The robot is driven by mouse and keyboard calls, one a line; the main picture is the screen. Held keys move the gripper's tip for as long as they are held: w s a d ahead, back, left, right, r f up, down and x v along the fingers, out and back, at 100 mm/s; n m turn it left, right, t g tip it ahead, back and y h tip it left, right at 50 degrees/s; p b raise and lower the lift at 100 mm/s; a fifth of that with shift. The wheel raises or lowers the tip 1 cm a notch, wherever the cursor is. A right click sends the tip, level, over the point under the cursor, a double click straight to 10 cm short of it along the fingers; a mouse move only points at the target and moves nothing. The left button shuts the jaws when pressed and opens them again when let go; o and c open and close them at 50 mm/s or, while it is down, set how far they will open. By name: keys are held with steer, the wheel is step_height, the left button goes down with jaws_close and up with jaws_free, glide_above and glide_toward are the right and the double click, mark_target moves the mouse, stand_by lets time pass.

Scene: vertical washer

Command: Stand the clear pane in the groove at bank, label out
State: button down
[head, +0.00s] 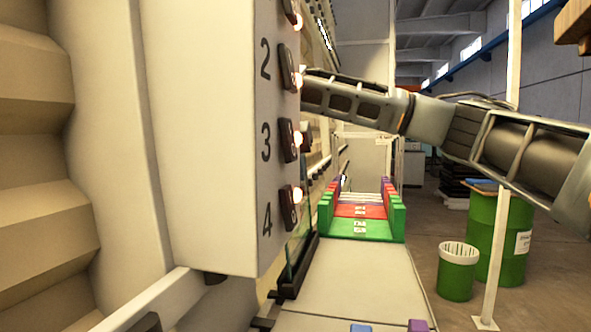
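A clear, green-tinted pane (299,246) shows partly behind the right edge of the numbered panel. It looks upright, with its lower edge at a dark rail (297,277). I cannot tell whether it sits in a groove, and no label shows on the part in view. My arm reaches in from the right, and its far end passes behind the numbered panel near the lit button by number 2. My gripper is hidden there, so its fingers and anything in them do not show.
The numbered panel (205,130) with lit buttons fills the left foreground. A pale bed (350,285) runs away to green, red and purple blocks (360,212). A white post (498,240), green bin (458,272) and green barrel (500,235) stand right. Small blue and purple blocks (418,325) lie at the bottom.

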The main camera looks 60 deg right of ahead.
steer(key=shift+f, duration=0.1)
steer(key=c, duration=1.1)
jaws_free()
steer(key=shift+f, duration=0.1)
steer(key=b+v, duration=0.1)
steer(key=v, duration=0.7)
